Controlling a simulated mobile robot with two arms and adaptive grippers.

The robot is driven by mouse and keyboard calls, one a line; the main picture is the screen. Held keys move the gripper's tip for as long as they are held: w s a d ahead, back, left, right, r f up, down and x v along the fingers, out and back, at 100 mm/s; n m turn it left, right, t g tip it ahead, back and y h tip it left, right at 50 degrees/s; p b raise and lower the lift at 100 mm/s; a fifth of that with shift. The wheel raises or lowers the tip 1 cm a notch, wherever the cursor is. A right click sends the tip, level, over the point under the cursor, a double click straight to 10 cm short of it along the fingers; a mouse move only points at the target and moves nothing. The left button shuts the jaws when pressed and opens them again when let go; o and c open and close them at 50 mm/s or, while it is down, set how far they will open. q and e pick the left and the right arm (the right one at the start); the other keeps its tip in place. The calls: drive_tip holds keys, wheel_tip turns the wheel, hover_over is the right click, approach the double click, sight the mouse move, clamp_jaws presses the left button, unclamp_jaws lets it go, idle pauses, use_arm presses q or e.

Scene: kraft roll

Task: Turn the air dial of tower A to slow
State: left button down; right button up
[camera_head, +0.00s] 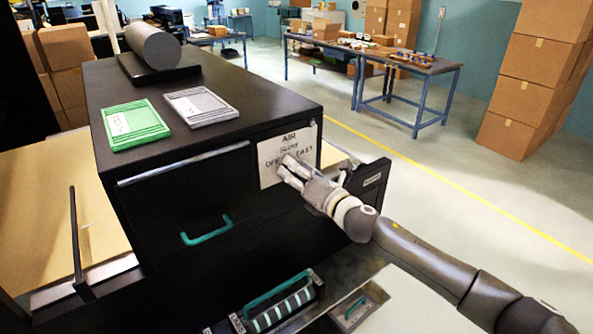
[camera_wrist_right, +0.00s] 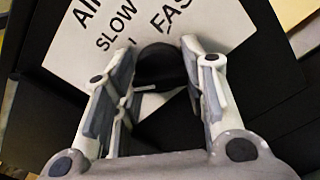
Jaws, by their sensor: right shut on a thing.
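The air dial (camera_wrist_right: 160,66) is a round black knob on a white plate (camera_head: 270,150) on the front of the black tower. The plate reads AIR, SLOW, OFF and FAST; it also shows in the right wrist view (camera_wrist_right: 78,40). My right gripper (camera_head: 287,172) is at the dial, its fingers (camera_wrist_right: 158,88) on either side of the knob and shut on it. A short white line shows near the knob's lower edge; which word it points to I cannot tell. In the head view the gripper hides the dial. My left gripper is not in view.
A green frame (camera_head: 133,124), a grey frame (camera_head: 201,105) and a grey roll (camera_head: 153,46) are on the tower's top. A teal handle (camera_head: 207,232) sticks out of its front. A teal-handled caddy (camera_head: 278,300) is below. Tables and stacked boxes (camera_head: 535,85) stand behind open floor.

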drive_tip(key=m+p, duration=0.2)
drive_tip(key=m, duration=0.3)
drive_tip(key=m+p, duration=0.1)
drive_tip(key=m, duration=0.4)
drive_tip(key=shift+m+p, duration=0.3)
drive_tip(key=shift+p, duration=0.05)
idle(0.5)
drive_tip(key=o, duration=1)
drive_tip(key=shift+s+d, duration=0.1)
drive_tip(key=shift+d, duration=0.05)
drive_tip(key=v, duration=1.1)
drive_tip(key=shift+s+d, duration=0.2)
drive_tip(key=shift+s, duration=0.15)
